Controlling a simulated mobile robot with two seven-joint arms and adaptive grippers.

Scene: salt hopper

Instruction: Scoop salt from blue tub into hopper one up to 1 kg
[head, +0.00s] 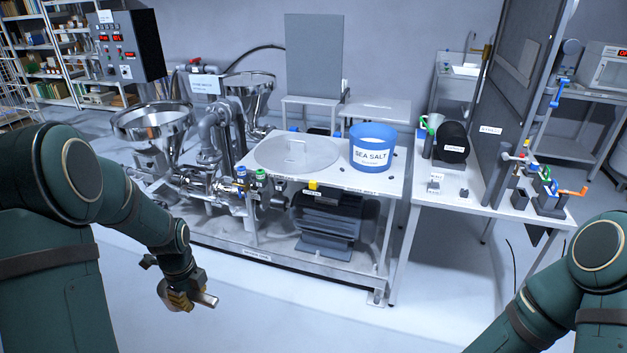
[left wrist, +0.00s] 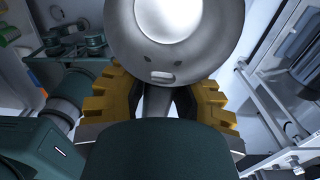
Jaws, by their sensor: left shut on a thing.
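The blue tub (head: 372,136), labelled SEA SALT, stands upright on the right part of the steel bench top; I cannot make out salt inside it. Two shiny metal hoppers stand to its left: a nearer one (head: 153,122) and a farther one (head: 250,84). I cannot read which is hopper one. My left gripper (head: 184,297) is low in front of the bench, apart from tub and hoppers. It is shut on a grey metal tool, seemingly the scoop (head: 207,299); its round metal part (left wrist: 175,72) fills the upper middle of the left wrist view. My right gripper is out of view.
A round metal lid (head: 285,155) lies left of the tub. Pipes and a motor (head: 328,222) sit around and under the bench. A control box (head: 124,45) with red displays stands behind left. A side table (head: 470,200) with valves stands right. The floor in front is clear.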

